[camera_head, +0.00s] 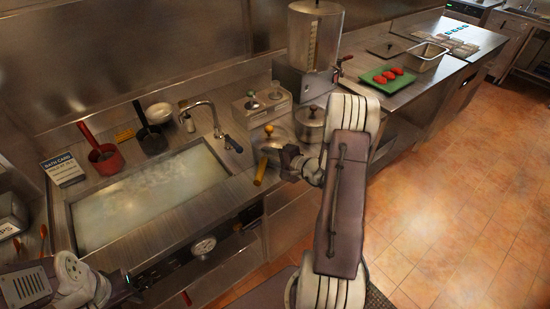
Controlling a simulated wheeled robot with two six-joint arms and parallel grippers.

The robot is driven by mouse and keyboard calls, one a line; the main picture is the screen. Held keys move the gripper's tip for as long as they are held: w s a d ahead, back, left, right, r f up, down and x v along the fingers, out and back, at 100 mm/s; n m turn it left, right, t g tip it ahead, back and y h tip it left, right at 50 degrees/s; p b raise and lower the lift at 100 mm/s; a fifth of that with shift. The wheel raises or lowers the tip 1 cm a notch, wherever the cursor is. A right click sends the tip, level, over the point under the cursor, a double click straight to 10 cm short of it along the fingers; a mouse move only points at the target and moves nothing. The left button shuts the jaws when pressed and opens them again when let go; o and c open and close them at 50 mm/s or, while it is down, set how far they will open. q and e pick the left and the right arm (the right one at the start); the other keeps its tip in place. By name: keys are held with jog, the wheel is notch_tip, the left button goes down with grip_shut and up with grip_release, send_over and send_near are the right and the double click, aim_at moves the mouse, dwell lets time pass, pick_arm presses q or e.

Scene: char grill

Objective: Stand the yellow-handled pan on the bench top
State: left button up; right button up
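The yellow handle (261,171) slants down towards the front edge of the bench, right of the sink. A round metal pan or pot (272,143) with an orange-yellow knob lies just behind it; I cannot tell whether the handle joins it. My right gripper (285,162) is close to the right of the handle, its fingers small and dark. I cannot tell whether it touches the handle or how far it is open. My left gripper (128,284) is low at the left, by the bench front; its fingers are unclear. The bench top (235,128) is metal.
A water-filled sink (150,195) with a tap (205,108) takes up the left bench. Another lidded metal pot (310,122), a tall dispenser (315,40) and a two-bottle caddy (262,104) crowd the space behind my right gripper. A green tray (378,83) holds red items farther right.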

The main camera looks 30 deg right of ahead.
jog(key=b+v, duration=0.2)
jog(key=v, duration=1)
jog(key=shift+r, duration=0.1)
